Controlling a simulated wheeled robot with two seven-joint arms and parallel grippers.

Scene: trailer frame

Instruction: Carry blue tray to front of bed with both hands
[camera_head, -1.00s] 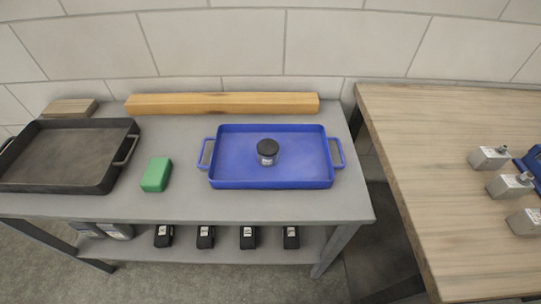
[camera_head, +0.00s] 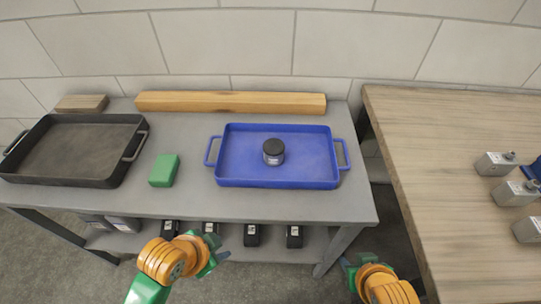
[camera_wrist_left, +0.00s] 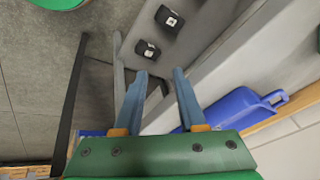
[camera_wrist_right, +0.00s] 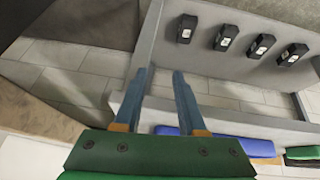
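The blue tray (camera_head: 235,172) lies flat on the grey table, with a loop handle at its left end and another at its right end. A small jar with a black lid (camera_head: 273,152) stands inside it. The tray's edge and a handle also show in the left wrist view (camera_wrist_left: 238,110). My left gripper (camera_head: 218,258) is in front of the table, below and left of the tray. My right gripper (camera_head: 352,264) is in front of the table's right end. Both wrist views show the fingers apart with nothing between them. No bed is recognisable.
A black tray (camera_head: 75,150) and a green block (camera_head: 164,170) are left of the blue tray on the grey table (camera_head: 190,203). A wooden beam (camera_head: 230,102) lies behind. Several black boxes sit on the lower shelf. A wooden table (camera_head: 440,150) with metal parts stands right.

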